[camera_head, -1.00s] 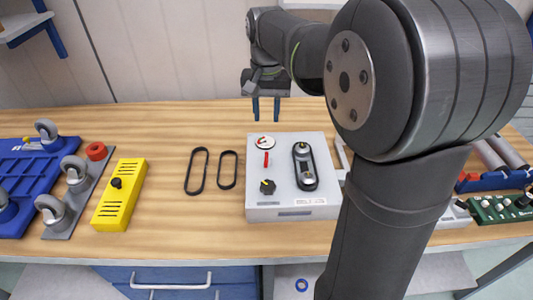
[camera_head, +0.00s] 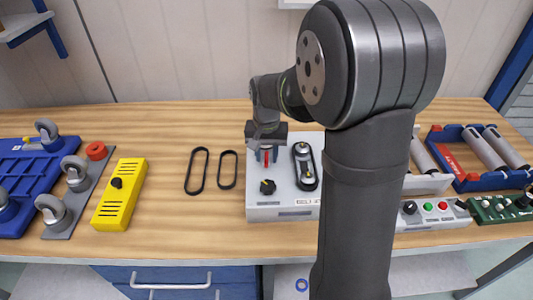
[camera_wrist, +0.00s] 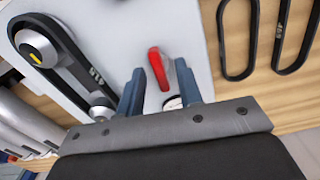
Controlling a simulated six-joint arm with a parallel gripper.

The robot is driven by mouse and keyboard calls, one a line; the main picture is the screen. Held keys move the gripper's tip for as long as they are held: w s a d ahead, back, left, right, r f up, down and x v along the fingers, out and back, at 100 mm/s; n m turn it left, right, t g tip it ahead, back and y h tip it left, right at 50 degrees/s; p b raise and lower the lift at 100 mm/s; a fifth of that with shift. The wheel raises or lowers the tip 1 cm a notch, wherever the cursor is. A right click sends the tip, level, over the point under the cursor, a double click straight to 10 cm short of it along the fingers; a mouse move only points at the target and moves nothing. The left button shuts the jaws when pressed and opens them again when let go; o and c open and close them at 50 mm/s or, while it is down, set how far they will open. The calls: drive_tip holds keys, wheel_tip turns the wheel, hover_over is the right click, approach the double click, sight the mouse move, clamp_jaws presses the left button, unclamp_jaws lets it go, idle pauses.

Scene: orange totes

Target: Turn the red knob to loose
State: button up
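The red knob (camera_head: 266,157) is a narrow red handle on top of the light grey box (camera_head: 285,206), at its left side. In the wrist view the red knob (camera_wrist: 156,66) shows between the two blue fingertips, with gaps on both sides. My gripper (camera_head: 267,160) points down over the box, its fingers on either side of the knob; it also shows in the wrist view (camera_wrist: 159,70). It is open and empty. I cannot tell how far the fingertips are above the box top. The dial behind the knob is mostly hidden by my gripper.
On the box, a black belt on pulleys (camera_head: 305,166) is right of the knob and a black knob (camera_head: 267,187) is in front. Two loose belts (camera_head: 197,171) lie left of the box. A yellow block (camera_head: 119,195) stands farther left. A button box (camera_head: 432,213) is at right.

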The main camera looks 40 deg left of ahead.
sight(267, 157)
clamp_jaws()
drive_tip(key=shift+n, duration=0.8)
unclamp_jaws()
wheel_tip(267, 157, up, 18)
drive_tip(key=shift+f, duration=0.25)
